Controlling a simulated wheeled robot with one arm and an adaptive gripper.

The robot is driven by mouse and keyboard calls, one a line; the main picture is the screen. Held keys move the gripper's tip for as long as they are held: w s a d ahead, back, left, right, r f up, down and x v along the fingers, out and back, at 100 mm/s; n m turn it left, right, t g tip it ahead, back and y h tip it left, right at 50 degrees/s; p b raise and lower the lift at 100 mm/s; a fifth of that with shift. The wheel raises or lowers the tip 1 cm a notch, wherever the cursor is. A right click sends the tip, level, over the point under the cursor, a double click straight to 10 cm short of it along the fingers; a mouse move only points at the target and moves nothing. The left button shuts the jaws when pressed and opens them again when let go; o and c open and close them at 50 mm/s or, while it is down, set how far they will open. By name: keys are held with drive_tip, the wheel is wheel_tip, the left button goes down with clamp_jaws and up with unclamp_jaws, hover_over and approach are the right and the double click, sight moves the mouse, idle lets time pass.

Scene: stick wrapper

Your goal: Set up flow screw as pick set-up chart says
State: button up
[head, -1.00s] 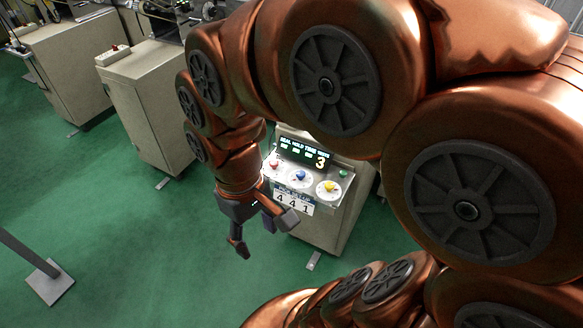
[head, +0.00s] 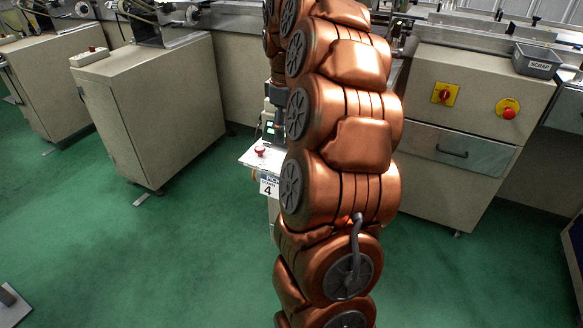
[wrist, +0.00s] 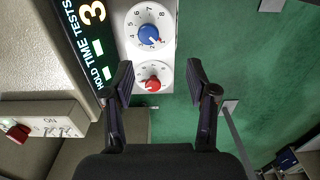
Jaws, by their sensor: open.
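A grey console carries a lit display (wrist: 85,45) that reads "HOLD TIME TESTS" and a large 3; it appears turned sideways in the wrist view. Beside it are a blue knob (wrist: 150,34) and a red knob (wrist: 152,84), each on a white numbered dial. My gripper (wrist: 160,78) is open, its fingers apart around the red knob's area in the picture; I see no contact. In the head view my arm hides the gripper and most of the console. The red knob (head: 260,150) and a set-up card (head: 268,188) with a 4 show at its left. No flow screw can be identified.
Grey cabinets (head: 150,105) stand at left, one with a white switch box (head: 90,57). A machine at right has a yellow-plated red button (head: 508,109) and a grey scrap bin (head: 537,62). Open green floor (head: 180,260) lies in front.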

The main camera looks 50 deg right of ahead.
drive_tip(key=shift+s+d+f, duration=0.1)
drive_tip(key=shift+d+f, duration=0.5)
drive_tip(key=shift+d, duration=0.35)
drive_tip(key=shift+f, duration=0.15)
wheel_tip(320, 180, down, 7)
drive_tip(key=shift+f+b, duration=0.15)
drive_tip(key=shift+b, duration=0.6)
clamp_jaws()
